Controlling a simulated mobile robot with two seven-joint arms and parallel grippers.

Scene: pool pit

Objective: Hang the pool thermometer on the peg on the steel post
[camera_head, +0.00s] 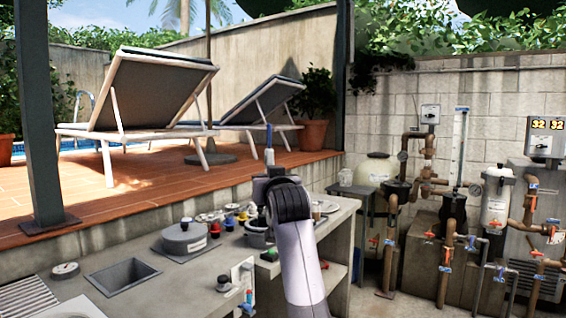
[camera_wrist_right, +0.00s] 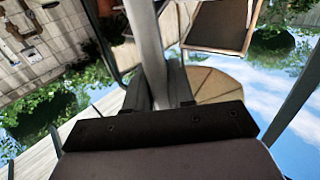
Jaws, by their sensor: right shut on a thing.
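My right gripper (camera_head: 269,172) is raised above the far part of the counter, at the end of my arm. It is shut on a slim, pale upright thing with a blue top, which appears to be the pool thermometer (camera_head: 269,145). In the right wrist view a grey rod-like length (camera_wrist_right: 147,45) runs up between the dark fingers (camera_wrist_right: 160,92). Dark posts stand at the left (camera_head: 38,120) and centre right (camera_head: 345,75). I cannot tell which is the steel post, and no peg can be made out. My left gripper is not in view.
The counter (camera_head: 200,275) holds a grey lidded pot (camera_head: 185,238), a round gauge (camera_head: 65,270), a sunken basin (camera_head: 122,275) and several small coloured items. Loungers (camera_head: 150,85) stand on the raised deck behind. Pipes and a filter (camera_head: 494,200) fill the right side.

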